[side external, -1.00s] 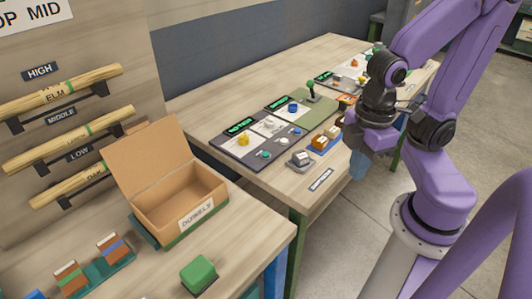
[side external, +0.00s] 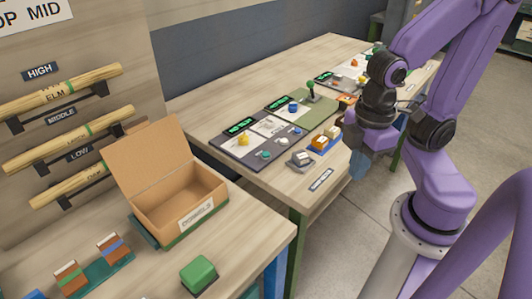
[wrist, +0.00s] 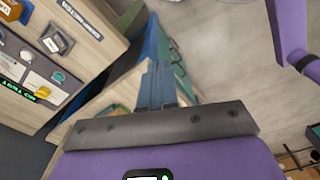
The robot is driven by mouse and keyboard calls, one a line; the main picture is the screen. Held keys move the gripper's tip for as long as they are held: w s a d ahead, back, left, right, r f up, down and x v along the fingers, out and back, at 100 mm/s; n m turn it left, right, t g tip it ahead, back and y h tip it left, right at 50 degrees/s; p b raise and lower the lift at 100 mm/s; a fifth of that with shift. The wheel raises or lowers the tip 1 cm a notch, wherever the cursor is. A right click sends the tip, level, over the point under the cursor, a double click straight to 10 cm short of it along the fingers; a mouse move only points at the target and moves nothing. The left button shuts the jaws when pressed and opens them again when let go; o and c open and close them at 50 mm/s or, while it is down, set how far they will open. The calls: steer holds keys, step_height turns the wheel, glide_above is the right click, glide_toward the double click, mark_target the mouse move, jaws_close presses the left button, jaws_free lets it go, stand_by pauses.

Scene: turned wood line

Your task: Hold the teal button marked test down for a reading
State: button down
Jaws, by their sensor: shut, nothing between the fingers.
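A small teal button (side external: 265,155) sits on the front of the nearest grey panel (side external: 235,152) on the far bench. In the wrist view the teal button (wrist: 58,77) shows at the left; its marking is too small to read. The panel's dark display (side external: 240,128) carries green text that seems to read "NO TEST". My gripper (side external: 358,172) is off the bench's right edge, to the right of the panel and apart from the button. In the wrist view its fingers (wrist: 155,85) are together and empty.
An open cardboard box (side external: 180,205) is on the near bench.

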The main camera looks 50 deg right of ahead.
steer(key=m+t+y, duration=0.5)
steer(key=m+t, duration=0.2)
steer(key=m, duration=0.7)
glide_above(269, 154)
steer(key=shift+d+f, duration=0.15)
steer(key=shift+f, duration=2.55)
steer(key=shift+f, duration=0.15)
steer(key=shift+f, duration=4.25)
steer(key=shift+f, duration=0.1)
steer(key=shift+f, duration=0.35)
